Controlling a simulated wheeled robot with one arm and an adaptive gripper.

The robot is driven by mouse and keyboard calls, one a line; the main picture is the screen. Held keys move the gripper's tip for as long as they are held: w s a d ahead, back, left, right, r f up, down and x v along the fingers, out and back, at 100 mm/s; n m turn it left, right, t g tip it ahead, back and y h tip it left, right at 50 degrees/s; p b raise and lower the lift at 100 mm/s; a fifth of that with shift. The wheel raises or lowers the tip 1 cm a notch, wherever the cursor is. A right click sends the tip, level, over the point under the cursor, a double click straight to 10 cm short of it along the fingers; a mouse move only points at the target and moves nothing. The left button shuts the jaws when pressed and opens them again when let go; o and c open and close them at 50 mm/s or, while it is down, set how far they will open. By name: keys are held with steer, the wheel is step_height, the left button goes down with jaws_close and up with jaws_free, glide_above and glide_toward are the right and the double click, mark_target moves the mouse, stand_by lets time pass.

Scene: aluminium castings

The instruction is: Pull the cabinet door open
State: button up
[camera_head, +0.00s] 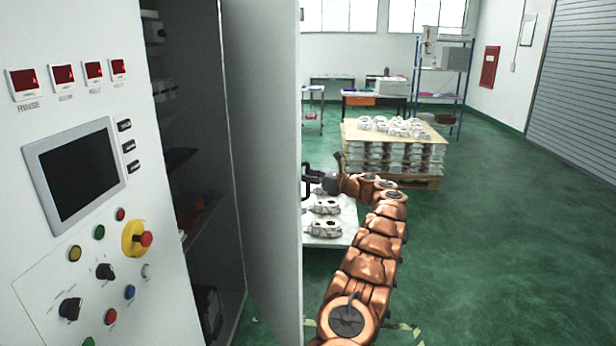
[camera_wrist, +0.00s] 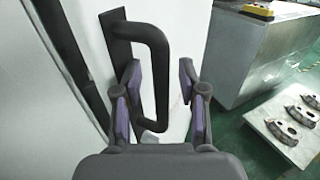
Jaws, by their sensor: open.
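The white cabinet door (camera_head: 265,150) stands swung open, its inner face and free edge towards the head camera. In the wrist view the black bar handle (camera_wrist: 157,60) is mounted on a black plate on the white door (camera_wrist: 190,35). My gripper (camera_wrist: 159,82) is open, with one purple-padded finger on each side of the handle's bar. I cannot tell whether either finger touches it. In the head view my gripper (camera_head: 311,180) is just right of the door's edge, and the door partly hides it.
The dark cabinet interior (camera_head: 190,170) shows shelves with items. A control panel (camera_head: 90,190) fills the left. Green floor (camera_head: 500,240) is clear at right.

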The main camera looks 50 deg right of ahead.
steer(key=v, duration=1.2)
steer(key=shift+d, duration=0.1)
